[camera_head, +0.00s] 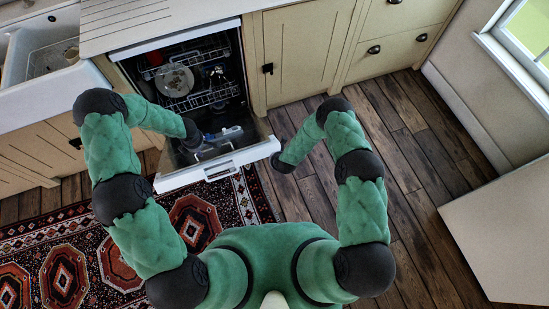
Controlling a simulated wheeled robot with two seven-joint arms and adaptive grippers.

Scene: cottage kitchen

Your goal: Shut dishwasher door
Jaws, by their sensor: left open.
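The dishwasher (184,47) is built in under the counter. Its door (217,166) is lowered, sticking out over the floor, with its inner side facing up. My left gripper (213,150) is open, over the inner side of the door near its middle; I cannot tell whether it touches. My right arm ends in a dark wrist beside the door's right front corner, and the right gripper's fingers do not show. Inside, the racks (203,98) hold a plate (174,80) and other dishes; they appear to sit within the tub.
Cabinets with dark handles (304,50) stand right of the dishwasher, and a white sink (45,85) is at left. A patterned rug (65,275) lies in front. The wooden floor (420,160) at right is clear up to a pale panel (510,230).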

